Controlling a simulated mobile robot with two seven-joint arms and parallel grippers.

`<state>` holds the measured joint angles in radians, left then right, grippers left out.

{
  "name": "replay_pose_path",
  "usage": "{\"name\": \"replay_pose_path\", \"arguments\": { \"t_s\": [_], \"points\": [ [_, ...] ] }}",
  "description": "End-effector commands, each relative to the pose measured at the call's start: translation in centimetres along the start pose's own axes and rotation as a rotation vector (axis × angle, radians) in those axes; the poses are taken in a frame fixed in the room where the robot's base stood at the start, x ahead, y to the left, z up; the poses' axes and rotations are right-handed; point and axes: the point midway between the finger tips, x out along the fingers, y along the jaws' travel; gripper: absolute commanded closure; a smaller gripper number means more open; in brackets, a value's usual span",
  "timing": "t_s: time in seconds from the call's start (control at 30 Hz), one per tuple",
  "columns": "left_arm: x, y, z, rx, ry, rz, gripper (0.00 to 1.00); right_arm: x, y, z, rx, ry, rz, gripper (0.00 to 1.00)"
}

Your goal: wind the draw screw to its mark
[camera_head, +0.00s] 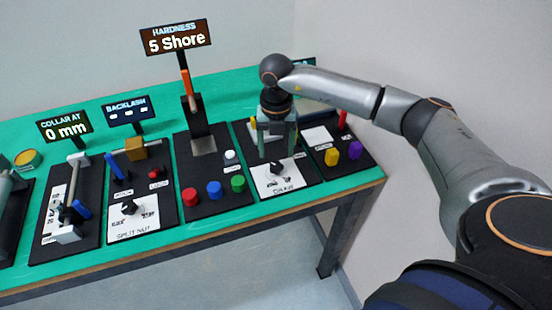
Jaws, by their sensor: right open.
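The panel labelled DRAW (285,188) lies on the green bench, right of centre. It has a white plate with a black knob (276,167) and small marks that I cannot read. I take this knob for the draw screw. My right gripper (277,152) points down over it, its open fingers apart just above or around the knob's top. I cannot tell if they touch it. The gripper hides the panel's back part. A sign (304,62) behind my right arm is mostly hidden. My left gripper is not in view.
Left of the gripper stands the hardness post with its sign (176,39) reading 5 Shore. Red (190,197), blue and green knobs sit in front of it. The split nut panel (133,220) is further left. Yellow and purple (355,150) knobs sit close on the right.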

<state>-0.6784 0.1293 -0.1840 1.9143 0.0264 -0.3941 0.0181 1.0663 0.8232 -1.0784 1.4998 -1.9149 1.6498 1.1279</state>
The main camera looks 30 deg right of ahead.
Motion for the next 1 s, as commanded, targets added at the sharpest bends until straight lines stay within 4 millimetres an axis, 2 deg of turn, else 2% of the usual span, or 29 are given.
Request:
{"name": "replay_pose_path", "arguments": {
  "t_s": [0.1, 0.3, 0.67, 1.0],
  "points": [
    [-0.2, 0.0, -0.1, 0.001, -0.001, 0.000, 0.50, 2.2, 0.0, -0.1, -0.001, 0.004, -0.002, 0.25],
    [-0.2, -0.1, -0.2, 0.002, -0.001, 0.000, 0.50, 4.3, 0.1, -0.1, -0.001, 0.002, 0.000, 0.25],
    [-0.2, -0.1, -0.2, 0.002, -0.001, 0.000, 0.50, 4.8, 0.1, 0.0, -0.002, 0.001, 0.002, 0.25],
    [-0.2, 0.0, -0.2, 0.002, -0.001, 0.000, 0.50, 4.7, 0.1, 0.0, -0.002, 0.001, 0.002, 0.64]
  ]
}}
